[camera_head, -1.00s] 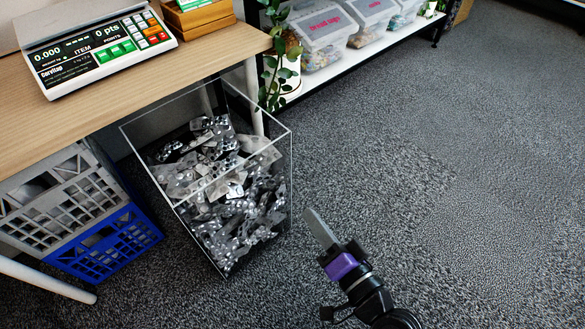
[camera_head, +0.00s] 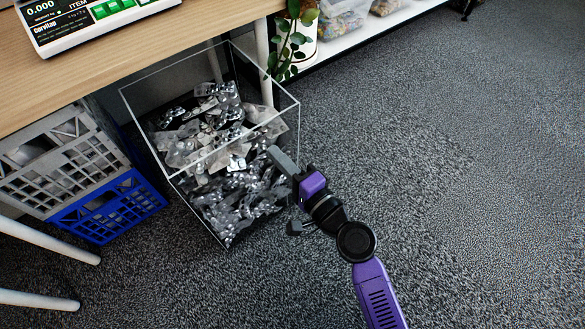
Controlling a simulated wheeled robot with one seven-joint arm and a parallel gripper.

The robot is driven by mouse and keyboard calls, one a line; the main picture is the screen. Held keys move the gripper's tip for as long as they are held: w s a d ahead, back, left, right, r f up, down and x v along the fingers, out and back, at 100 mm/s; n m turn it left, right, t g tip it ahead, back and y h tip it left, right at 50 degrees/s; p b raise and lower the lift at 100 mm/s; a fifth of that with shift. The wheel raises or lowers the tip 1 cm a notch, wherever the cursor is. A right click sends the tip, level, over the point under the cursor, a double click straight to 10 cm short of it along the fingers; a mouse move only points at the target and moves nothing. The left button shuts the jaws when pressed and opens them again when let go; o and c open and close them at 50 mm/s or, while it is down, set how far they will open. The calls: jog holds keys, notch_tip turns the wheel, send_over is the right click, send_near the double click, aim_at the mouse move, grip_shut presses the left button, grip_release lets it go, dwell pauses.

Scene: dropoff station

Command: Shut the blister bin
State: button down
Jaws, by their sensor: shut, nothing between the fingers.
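The blister bin (camera_head: 178,181) is a clear, open-topped box with thin pale edges, full of silver blister packs (camera_head: 225,165). It stands on the carpet, partly under the table, tilted in the picture. I cannot make out whether it is a drawer or has a lid. My gripper (camera_head: 277,153) is shut and empty. In the picture its grey fingertips overlap the bin's right front part, near the upper edge. I cannot tell whether they touch the clear wall.
A wooden table (camera_head: 90,65) with a scale (camera_head: 85,20) is at the upper left. Grey (camera_head: 55,160) and blue (camera_head: 110,208) crates are below it. A plant (camera_head: 290,40) and a white shelf (camera_head: 345,38) stand behind the bin. Carpet to the right is clear.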

aim_at(257, 134)
jog(key=shift+x, duration=2.75)
jog(key=shift+a, duration=0.1)
